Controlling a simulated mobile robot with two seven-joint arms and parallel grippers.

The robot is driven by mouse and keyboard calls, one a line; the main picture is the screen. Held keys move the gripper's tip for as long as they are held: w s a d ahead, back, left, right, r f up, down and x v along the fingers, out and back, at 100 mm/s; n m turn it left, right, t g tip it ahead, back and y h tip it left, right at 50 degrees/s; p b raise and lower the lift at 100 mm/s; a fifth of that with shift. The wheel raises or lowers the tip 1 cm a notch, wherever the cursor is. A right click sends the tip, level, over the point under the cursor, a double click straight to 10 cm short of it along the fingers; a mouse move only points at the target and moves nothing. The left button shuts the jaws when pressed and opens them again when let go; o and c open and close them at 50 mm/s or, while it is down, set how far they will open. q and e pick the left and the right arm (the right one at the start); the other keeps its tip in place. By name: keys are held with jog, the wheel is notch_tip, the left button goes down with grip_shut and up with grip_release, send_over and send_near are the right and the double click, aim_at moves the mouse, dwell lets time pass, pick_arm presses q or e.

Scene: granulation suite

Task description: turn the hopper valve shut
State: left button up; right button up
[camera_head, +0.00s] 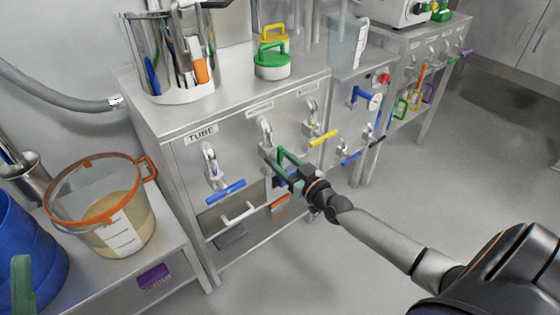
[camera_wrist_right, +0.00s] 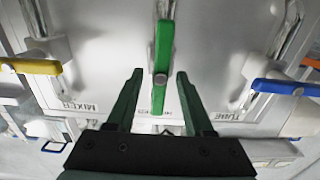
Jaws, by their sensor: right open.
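A row of valves sits on the steel cabinet front (camera_head: 185,165). The middle valve has a green handle (camera_wrist_right: 163,45), which stands upright in the right wrist view, crosswise to its neighbours. Its label is too covered to read; the neighbouring labels read TUBE and MIXER. My right gripper (camera_head: 273,155) is open at this middle valve. In the right wrist view its two dark green fingers (camera_wrist_right: 158,75) stand on either side of the green handle, with a gap on each side. In the head view the gripper hides much of the handle.
A blue-handled valve (camera_head: 225,193) is left of the green one, a yellow-handled valve (camera_head: 323,139) right of it. A white drawer handle (camera_head: 238,214) is below. An orange-rimmed bucket (camera_head: 140,235) stands at left. Open floor (camera_head: 300,275) lies in front.

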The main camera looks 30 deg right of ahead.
grip_shut()
dwell(0.5)
